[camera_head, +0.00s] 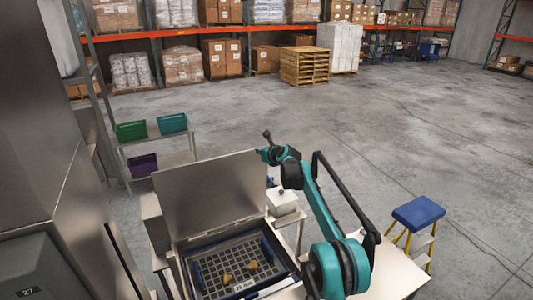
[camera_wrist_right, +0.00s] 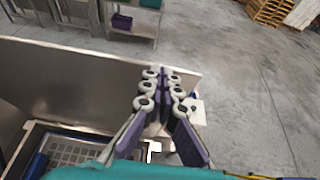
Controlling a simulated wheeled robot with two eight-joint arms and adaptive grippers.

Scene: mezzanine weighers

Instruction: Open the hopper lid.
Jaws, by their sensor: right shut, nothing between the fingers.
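The hopper lid (camera_head: 210,190) is a flat steel panel. It stands raised, nearly upright, at the back of the hopper (camera_head: 175,262), whose mouth is uncovered. The lid also shows in the right wrist view (camera_wrist_right: 70,85). Inside the hopper is a dark grid (camera_head: 225,265) with a few yellowish pieces on it. My right gripper (camera_head: 263,152) is at the lid's upper right corner. In the right wrist view its fingers (camera_wrist_right: 162,72) are together and empty, overlapping the lid's right end; I cannot tell if they touch it. My left gripper is not in view.
A tall steel cabinet (camera_head: 30,130) fills the left side. A shelf stand (camera_head: 155,142) with green, teal and purple bins is behind it. A white box (camera_head: 283,203) stands right of the lid. A blue-topped step stool (camera_head: 418,212) is at right. Open floor lies beyond.

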